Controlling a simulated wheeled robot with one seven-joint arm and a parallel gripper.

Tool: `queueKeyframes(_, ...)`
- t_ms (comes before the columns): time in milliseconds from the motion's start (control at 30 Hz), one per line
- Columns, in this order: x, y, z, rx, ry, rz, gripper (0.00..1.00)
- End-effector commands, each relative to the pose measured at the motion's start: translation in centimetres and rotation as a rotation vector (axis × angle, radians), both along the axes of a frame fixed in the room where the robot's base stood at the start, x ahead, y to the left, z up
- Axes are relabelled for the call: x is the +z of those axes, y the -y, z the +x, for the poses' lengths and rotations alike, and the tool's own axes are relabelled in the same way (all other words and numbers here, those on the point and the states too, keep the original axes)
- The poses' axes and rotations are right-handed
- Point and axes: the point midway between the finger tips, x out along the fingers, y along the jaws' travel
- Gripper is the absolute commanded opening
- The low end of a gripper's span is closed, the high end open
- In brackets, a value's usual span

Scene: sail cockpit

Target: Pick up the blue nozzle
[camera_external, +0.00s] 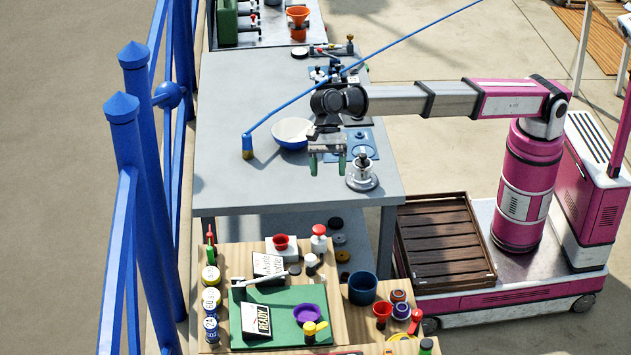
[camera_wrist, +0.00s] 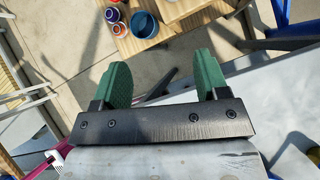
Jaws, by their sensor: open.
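My gripper (camera_external: 327,164) is open above the grey table (camera_external: 230,185), between a white bowl and a silver pot. Its two green fingers are apart in the wrist view (camera_wrist: 161,70), with nothing between them. I cannot tell for certain which thing is the blue nozzle. A blue mat (camera_external: 364,145) with a round blue piece lies behind the pot, partly hidden by my gripper.
The white bowl (camera_external: 291,133) and silver pot (camera_external: 361,175) stand close to my gripper. A blue railing (camera_external: 150,190) runs along the left. A wooden bench (camera_external: 222,254) in front holds cups, jars and a blue bucket (camera_external: 362,288). The table's front left is clear.

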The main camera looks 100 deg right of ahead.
Motion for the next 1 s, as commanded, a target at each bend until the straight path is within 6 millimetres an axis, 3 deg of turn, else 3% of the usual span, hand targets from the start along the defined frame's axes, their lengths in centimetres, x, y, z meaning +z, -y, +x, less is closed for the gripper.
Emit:
queueKeyframes(33,0.0,2.2,1.8,-0.004,0.002,0.026,0.68)
queueKeyframes(200,0.0,9.0,6.2,0.004,0.028,0.120,0.68)
queueKeyframes(500,0.5,22.5,12.7,-0.006,0.114,0.291,0.68)
queueKeyframes(700,0.8,30.9,15.5,-0.021,0.188,0.385,0.68)
queueKeyframes(1000,1.3,40.0,17.6,-0.047,0.283,0.474,0.68)
